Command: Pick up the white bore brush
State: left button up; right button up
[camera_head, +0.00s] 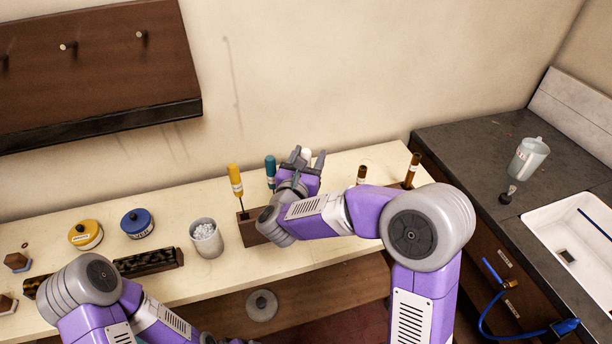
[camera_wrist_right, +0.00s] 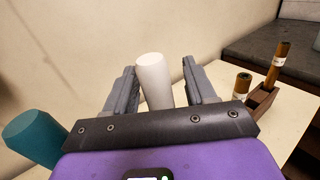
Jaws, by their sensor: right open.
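The white bore brush shows its handle (camera_wrist_right: 153,78) upright between the two fingers of my right gripper (camera_wrist_right: 157,88) in the right wrist view. The fingers are open, one on each side, with a gap visible at least on the right. In the head view only the top of the white handle (camera_head: 306,154) shows between the fingers of my right gripper (camera_head: 308,160); the rest is hidden by the gripper and wrist. My left arm is low at the left, and its gripper is out of the picture.
A yellow handle (camera_head: 235,178) and a teal handle (camera_head: 270,170) stand close left of the right gripper at a wooden rack (camera_head: 248,230). Brown handles (camera_head: 413,168) stand to the right. A white cup (camera_head: 206,238) and tins (camera_head: 137,223) occupy the bench's left.

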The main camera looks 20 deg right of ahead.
jog(key=shift+w, duration=0.15)
grip_shut()
jog(key=shift+r, duration=0.1)
notch_tip(320, 180, up, 18)
jog(key=p, duration=0.1)
dwell(0.8)
